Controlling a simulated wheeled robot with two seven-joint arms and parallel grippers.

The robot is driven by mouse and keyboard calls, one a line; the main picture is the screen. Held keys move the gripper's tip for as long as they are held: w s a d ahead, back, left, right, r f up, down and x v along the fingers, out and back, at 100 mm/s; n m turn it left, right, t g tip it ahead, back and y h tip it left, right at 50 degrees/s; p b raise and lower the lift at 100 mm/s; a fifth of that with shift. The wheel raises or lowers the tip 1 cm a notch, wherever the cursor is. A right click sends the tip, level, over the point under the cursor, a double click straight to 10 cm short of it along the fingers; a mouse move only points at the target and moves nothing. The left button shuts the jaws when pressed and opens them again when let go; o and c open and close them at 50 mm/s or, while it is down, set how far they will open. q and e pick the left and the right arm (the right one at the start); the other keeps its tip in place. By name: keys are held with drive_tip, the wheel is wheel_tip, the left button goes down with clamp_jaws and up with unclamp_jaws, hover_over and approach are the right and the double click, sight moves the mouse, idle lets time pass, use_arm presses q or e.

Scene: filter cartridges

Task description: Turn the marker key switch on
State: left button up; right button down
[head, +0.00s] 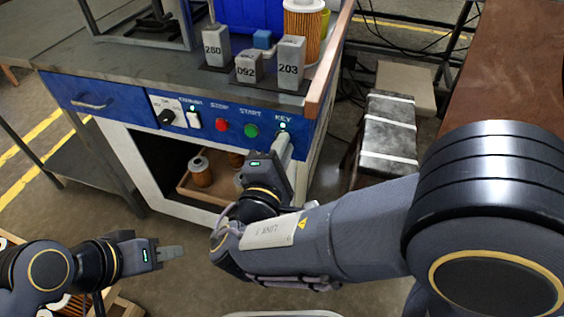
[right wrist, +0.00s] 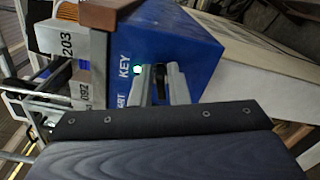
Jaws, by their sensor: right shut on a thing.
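The blue control panel (head: 232,118) on the bench front carries the KEY label at its right end. A small lamp (head: 283,126) by that label glows pale green; it also shows in the right wrist view (right wrist: 137,69). My right gripper (head: 286,143) reaches up to the panel just below this lamp. In the right wrist view its fingers stand on either side of the dark key (right wrist: 160,82) and are shut on it. The fingers hide most of the switch, so its angle is unclear. My left gripper (head: 172,252) is low at left, away from the panel, apparently empty; its finger gap is unclear.
A red stop button (head: 222,125), a green start button (head: 251,130) and a black knob (head: 166,117) share the panel. Grey blocks marked 280 (head: 215,47), 092 (head: 248,68) and 203 (head: 290,62) stand above. An orange filter cartridge (head: 302,30) is behind them.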

drive_tip(key=shift+f+m+b, duration=0.15)
drive_tip(key=shift+m+b, duration=0.75)
drive_tip(key=shift+b, duration=0.35)
drive_tip(key=shift+f+m+b, duration=0.15)
drive_tip(key=shift+m+b, duration=0.75)
drive_tip(key=shift+b, duration=0.35)
drive_tip(key=c, duration=1.5)
unclamp_jaws()
drive_tip(key=shift+c, duration=0.2)
drive_tip(key=shift+r, duration=0.1)
drive_tip(key=p+v, duration=0.1)
drive_tip(key=v, duration=0.7)
drive_tip(key=shift+p, duration=0.35)
